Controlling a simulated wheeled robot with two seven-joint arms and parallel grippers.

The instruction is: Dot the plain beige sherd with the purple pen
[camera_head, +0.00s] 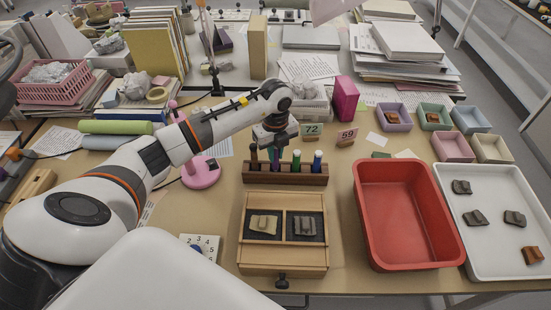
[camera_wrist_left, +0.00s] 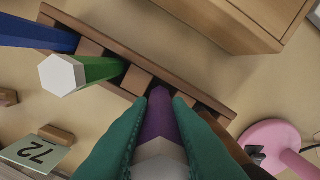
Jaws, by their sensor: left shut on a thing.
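My left gripper (camera_head: 275,146) is above the wooden pen rack (camera_head: 310,177). In the left wrist view its green fingers (camera_wrist_left: 160,105) are shut on the purple pen (camera_wrist_left: 159,125), with the pen's pale end between them. The purple pen's lower part reaches the rack (camera_wrist_left: 215,102); I cannot tell whether it is still seated in its slot. The plain beige sherd (camera_head: 264,223) lies in the left compartment of the wooden box (camera_head: 282,259), in front of the rack. A grey sherd (camera_head: 304,226) lies in the right compartment. My right gripper is not in view.
A green pen (camera_head: 296,159), a blue pen (camera_head: 318,160) and a dark pen (camera_head: 254,158) stand in the rack. A red bin (camera_head: 408,261) and a white tray (camera_head: 500,265) with several sherds are to the right. A pink stand (camera_head: 201,173) is left of the rack.

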